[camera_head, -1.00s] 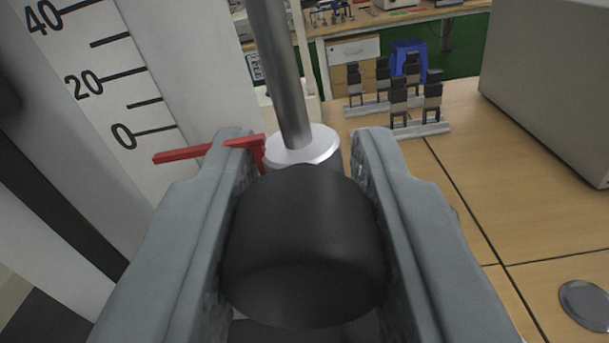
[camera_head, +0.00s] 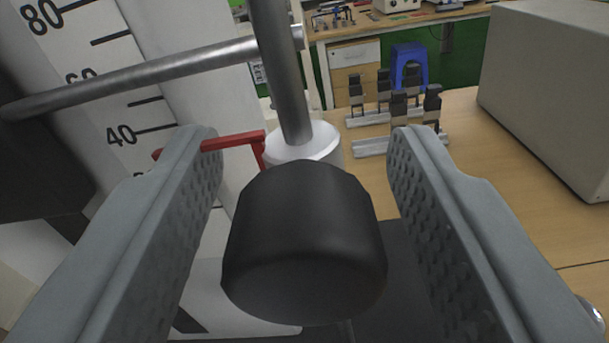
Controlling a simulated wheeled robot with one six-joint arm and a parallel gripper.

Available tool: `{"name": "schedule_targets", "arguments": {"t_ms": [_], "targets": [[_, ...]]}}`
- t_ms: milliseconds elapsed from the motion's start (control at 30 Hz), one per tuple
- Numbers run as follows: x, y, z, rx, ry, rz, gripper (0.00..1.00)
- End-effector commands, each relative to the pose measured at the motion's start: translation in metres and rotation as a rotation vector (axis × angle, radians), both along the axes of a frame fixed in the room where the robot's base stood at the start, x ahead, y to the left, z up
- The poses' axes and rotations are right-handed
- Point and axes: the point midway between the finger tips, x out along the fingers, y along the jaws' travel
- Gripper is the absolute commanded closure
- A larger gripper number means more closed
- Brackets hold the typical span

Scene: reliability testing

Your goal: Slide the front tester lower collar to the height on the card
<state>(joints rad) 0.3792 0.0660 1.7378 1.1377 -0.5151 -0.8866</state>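The lower collar is a white ring (camera_head: 306,146) around a vertical steel rod (camera_head: 280,75), with a black knob (camera_head: 304,245) facing me. Its red pointer (camera_head: 232,141) reaches left to the white scale (camera_head: 130,80), with its tip a little below the 40 mark; a finger covers part of the pointer and scale. My gripper (camera_head: 303,150) is open, one finger on each side of the knob with a gap on both sides. No card with a height can be made out.
A steel bar (camera_head: 150,75) crosses the scale from a dark block (camera_head: 40,165) at left, passing above the collar. A large grey box (camera_head: 550,95) stands on the wooden bench at right. Small clamp-like parts on rails (camera_head: 400,143) stand behind the collar.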

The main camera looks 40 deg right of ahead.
Motion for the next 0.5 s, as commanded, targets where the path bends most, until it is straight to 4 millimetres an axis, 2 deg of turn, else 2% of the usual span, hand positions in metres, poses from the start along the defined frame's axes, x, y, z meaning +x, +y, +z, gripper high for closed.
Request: {"name": "schedule_targets", "arguments": {"t_ms": [233,500], "targets": [[-0.005,0.007,0.000,0.000,0.000,0.001,0.51],[-0.034,0.039,0.001,0.000,-0.001,0.002,0.51]]}}
